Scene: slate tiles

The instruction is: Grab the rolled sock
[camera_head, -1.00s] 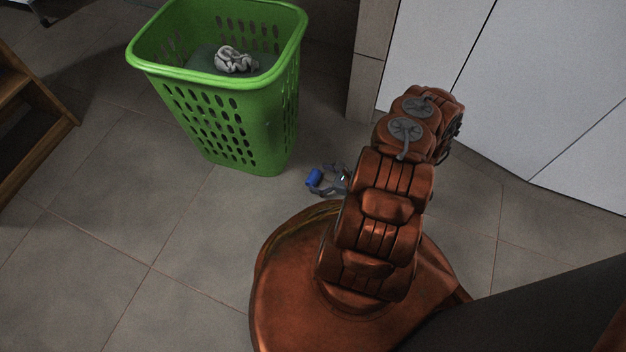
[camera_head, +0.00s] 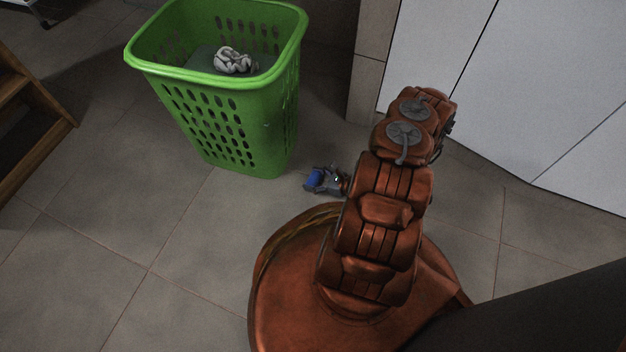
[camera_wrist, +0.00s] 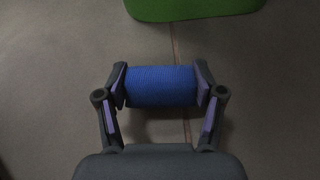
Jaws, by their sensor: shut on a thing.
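The rolled sock is a small blue ribbed roll; in the wrist view the rolled sock (camera_wrist: 162,86) lies sideways between my two fingers. My gripper (camera_wrist: 161,87) is shut on it, with one finger pad against each end. In the head view the sock (camera_head: 313,178) shows as a blue patch beside the basket's foot, with my gripper (camera_head: 322,180) around it. My arm hides part of the gripper there. I cannot tell whether the sock touches the floor.
A green laundry basket (camera_head: 239,125) with holes in its walls stands just behind and left of the gripper. A crumpled light cloth (camera_head: 235,61) is inside it. A wooden frame (camera_head: 38,112) is at the left edge. White panels (camera_head: 560,90) stand at right. Tiled floor at front left is clear.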

